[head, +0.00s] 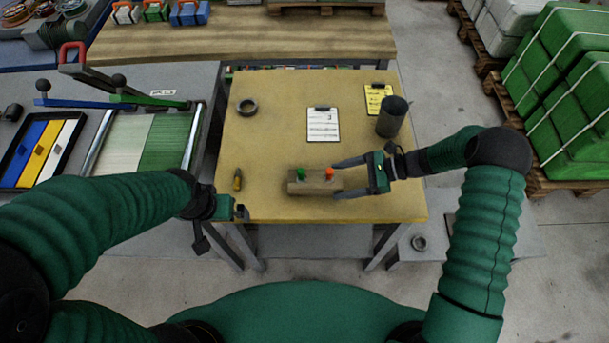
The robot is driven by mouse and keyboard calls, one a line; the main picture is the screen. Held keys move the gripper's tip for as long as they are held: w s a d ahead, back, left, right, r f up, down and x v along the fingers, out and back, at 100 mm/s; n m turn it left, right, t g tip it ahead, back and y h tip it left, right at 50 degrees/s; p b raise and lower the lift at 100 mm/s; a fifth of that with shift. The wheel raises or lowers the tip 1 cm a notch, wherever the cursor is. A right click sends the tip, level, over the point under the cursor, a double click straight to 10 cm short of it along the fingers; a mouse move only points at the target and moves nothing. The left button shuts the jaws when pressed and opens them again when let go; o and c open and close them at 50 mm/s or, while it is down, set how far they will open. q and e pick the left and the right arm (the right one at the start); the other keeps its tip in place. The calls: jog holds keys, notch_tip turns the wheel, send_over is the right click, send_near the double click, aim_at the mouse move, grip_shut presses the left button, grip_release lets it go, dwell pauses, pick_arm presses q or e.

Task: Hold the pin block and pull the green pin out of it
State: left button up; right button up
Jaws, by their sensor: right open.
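The pin block (313,186) is a tan block lying on the yellow-topped table. A green pin (301,174) stands in its top toward the left, and an orange-red pin (329,173) stands toward the right. My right gripper (336,179) is open, its two fingers pointing left at the block's right end, one on the far side and one on the near side. I cannot tell whether they touch it. My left gripper (242,212) is at the table's front left edge, apart from the block. Its fingers are too small to read.
The table (265,135) also holds a screwdriver-like yellow tool (237,180), a dark ring (247,107), a white clipboard (323,125), a yellow clipboard (377,99) and a dark cylinder (392,117). The table between the block and the clipboards is clear.

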aim_at(331, 181)
jog(key=a, duration=0.2)
jog(key=shift+a+f, duration=0.25)
jog(key=shift+a, duration=0.4)
jog(key=shift+s+d, duration=0.1)
jog(key=shift+d, duration=0.7)
jog(key=shift+a, duration=0.4)
jog(key=shift+c, duration=1.2)
jog(key=shift+a, duration=0.15)
jog(key=c, duration=0.8)
pick_arm(q)
jog(key=shift+a+f, duration=0.1)
jog(key=shift+a, duration=0.4)
pick_arm(e)
jog(key=shift+d, duration=0.3)
